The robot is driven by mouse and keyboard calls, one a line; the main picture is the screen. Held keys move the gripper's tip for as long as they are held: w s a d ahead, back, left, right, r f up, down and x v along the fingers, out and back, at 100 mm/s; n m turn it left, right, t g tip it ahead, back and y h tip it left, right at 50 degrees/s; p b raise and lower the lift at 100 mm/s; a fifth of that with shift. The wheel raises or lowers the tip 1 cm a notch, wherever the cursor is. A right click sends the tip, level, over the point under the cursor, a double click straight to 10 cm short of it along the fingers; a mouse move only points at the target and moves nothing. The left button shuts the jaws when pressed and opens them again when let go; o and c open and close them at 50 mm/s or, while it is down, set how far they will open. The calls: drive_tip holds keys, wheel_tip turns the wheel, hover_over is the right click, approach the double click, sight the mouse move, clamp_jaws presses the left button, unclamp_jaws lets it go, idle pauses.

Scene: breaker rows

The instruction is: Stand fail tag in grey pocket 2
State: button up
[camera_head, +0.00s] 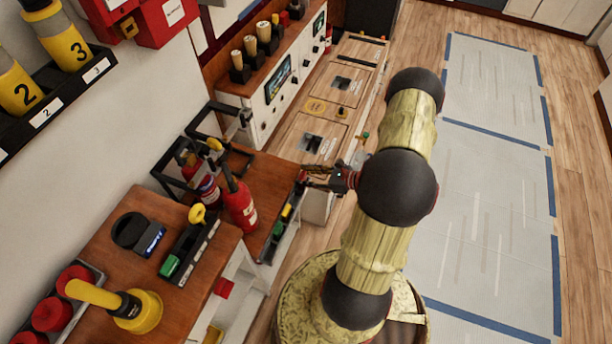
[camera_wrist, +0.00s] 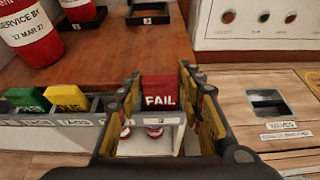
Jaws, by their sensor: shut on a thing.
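In the wrist view my gripper (camera_wrist: 160,80) is shut on a red tag marked FAIL (camera_wrist: 160,92), which sits upright between the fingertips. In the head view my gripper (camera_head: 310,175) is near the right edge of the wooden bench; the tag is too small to make out there. A grey row of pockets (camera_wrist: 75,135) runs along the bench front, left of my gripper in the wrist view. A green tag (camera_wrist: 28,99) and a yellow tag (camera_wrist: 66,98) stand in it. My fingers hide part of the row.
Red extinguishers (camera_head: 240,205) stand on the wooden bench (camera_wrist: 120,60) behind the row. A black rack frame is beside them. A wooden panel with a dark recess (camera_wrist: 267,102) is to the right in the wrist view. A white cabinet (camera_wrist: 255,25) stands behind it.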

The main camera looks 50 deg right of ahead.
drive_tip(key=shift+f+b, duration=0.45)
drive_tip(key=shift+f, duration=0.25)
drive_tip(key=o, duration=0.9)
drive_tip(key=shift+o, duration=0.6)
drive_tip(key=v, duration=1.2)
drive_tip(key=shift+d, duration=0.1)
